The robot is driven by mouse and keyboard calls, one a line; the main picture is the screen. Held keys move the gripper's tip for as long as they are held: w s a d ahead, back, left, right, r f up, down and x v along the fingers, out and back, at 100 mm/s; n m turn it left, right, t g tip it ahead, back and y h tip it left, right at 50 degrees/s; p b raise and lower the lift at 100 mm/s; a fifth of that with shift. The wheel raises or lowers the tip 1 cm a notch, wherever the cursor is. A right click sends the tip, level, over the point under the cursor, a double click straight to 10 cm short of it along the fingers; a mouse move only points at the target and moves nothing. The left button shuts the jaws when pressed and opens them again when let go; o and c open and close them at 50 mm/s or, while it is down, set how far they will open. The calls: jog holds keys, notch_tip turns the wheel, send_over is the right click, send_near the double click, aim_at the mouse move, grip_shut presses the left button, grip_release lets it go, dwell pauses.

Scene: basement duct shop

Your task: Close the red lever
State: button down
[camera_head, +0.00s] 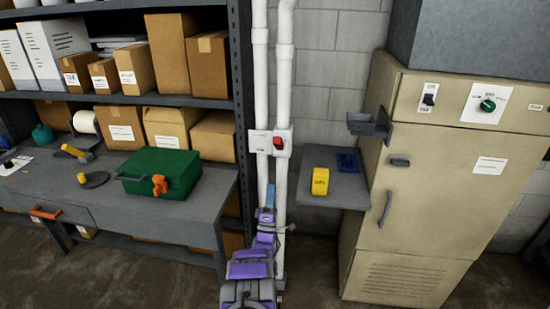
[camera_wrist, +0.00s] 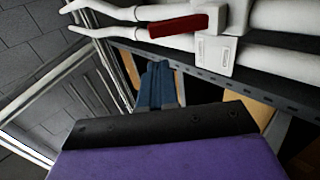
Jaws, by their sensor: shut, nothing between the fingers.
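The red lever (camera_head: 278,143) is on a white box (camera_head: 284,136) on the right one of two upright white pipes in the head view. In the wrist view the lever (camera_wrist: 179,26) is a dark red bar running along the white pipe, beside a white fitting (camera_wrist: 214,45). My gripper (camera_head: 270,188), with blue fingers, is below the lever in the head view, in front of the pipes. The fingers are shut and empty. In the wrist view my gripper (camera_wrist: 157,68) points toward the pipes, with a visible gap between its tips and the lever.
A workbench (camera_head: 205,215) with a green case (camera_head: 160,173) stands left, below a shelf of boxes. A small grey shelf (camera_head: 335,192) with a yellow object (camera_head: 320,181) is right of the pipes. A beige cabinet (camera_head: 430,190) stands further right. Floor between is open.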

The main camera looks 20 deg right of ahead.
jog(key=b, duration=0.3)
send_near(278, 146)
jog(key=x, duration=0.5)
jog(key=shift+s+r, duration=0.1)
jog(key=shift+r, duration=0.1)
jog(key=shift+w+d+r, duration=0.45)
jog(key=shift+d+r, duration=0.05)
jog(key=shift+a+r, duration=0.1)
jog(key=shift+a, duration=0.05)
